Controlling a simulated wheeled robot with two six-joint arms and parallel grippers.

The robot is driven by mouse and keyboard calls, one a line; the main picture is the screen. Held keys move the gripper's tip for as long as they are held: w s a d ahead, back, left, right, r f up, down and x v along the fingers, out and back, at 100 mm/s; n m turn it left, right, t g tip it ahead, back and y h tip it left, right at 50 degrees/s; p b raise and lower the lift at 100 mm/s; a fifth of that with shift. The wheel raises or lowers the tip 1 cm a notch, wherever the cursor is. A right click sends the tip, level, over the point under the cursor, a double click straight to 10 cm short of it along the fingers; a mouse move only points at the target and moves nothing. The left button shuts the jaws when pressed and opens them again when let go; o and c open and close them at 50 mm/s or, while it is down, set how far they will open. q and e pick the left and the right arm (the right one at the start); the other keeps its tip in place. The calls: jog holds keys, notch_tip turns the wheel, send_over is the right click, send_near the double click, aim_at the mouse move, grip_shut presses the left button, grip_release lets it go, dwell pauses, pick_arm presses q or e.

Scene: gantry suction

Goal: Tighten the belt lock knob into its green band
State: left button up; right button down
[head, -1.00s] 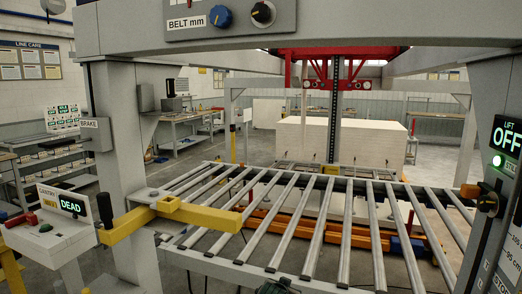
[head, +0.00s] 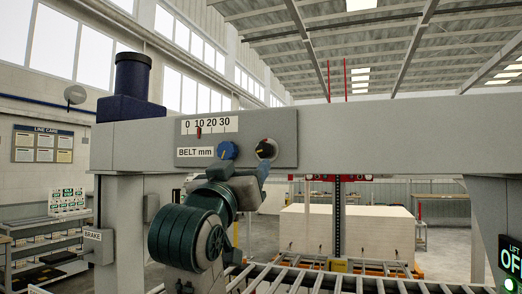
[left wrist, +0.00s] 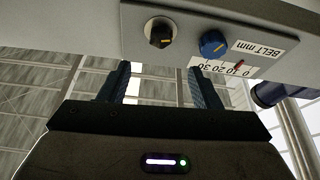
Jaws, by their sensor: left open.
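The black knob (head: 266,148), with a small light pointer mark, sits on the right of the grey panel (head: 284,130) on the gantry beam. I take it for the belt lock knob; a green band cannot be made out. The blue knob (head: 227,150) is to its left, beside the BELT mm label. My left gripper (head: 254,172) is raised just below the panel. In the left wrist view its fingers (left wrist: 158,68) are spread and empty, with the black knob (left wrist: 160,32) beyond the tips, roughly centred between them and apart. My right gripper is out of view.
The belt scale (head: 210,124) has its red pointer near 10. The grey beam (head: 380,130) spans the view. A dark blue cylinder (head: 133,75) stands on its left end. The roller conveyor (head: 330,280) lies below; the BRAKE box (head: 98,245) is on the left post.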

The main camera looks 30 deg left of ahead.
aim_at(263, 150)
pick_arm(q)
jog(key=p+x, duration=0.5)
jog(key=x, duration=0.5)
jog(key=shift+f, duration=0.1)
jog(key=shift+w+a, duration=0.1)
jog(key=shift+w, duration=0.4)
jog(key=shift+s, duration=0.1)
jog(key=c, duration=1)
